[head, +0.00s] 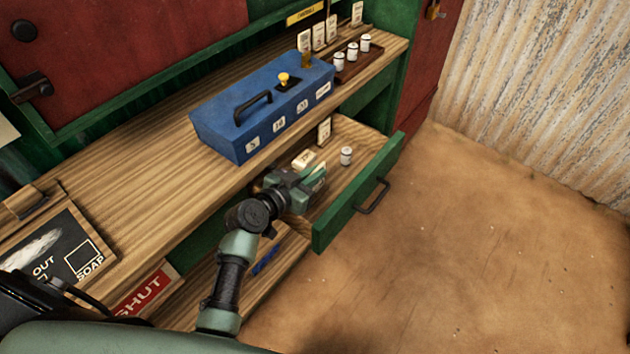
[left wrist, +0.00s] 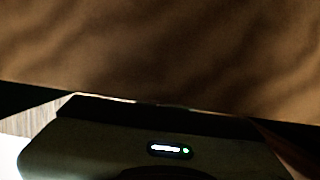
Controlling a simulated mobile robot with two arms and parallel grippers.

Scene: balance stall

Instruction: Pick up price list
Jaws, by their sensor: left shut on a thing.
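My left gripper (head: 313,178) reaches into the open green drawer (head: 352,200) below the counter. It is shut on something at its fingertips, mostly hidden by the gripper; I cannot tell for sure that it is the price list. A cream card or block (head: 303,159) lies just behind the gripper in the drawer. An upright pale card (head: 324,131) stands at the drawer's back. In the left wrist view, dark brown wood grain (left wrist: 160,45) fills the top, and the fingertips cannot be made out. My right gripper is out of view.
A small white jar (head: 346,155) stands in the drawer. A blue box (head: 230,137) with a handle sits on the wooden counter (head: 120,175) above. A chalkboard (head: 58,243) and a red SHUT sign (head: 146,290) are at left. The dirt floor (head: 480,240) at right is clear.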

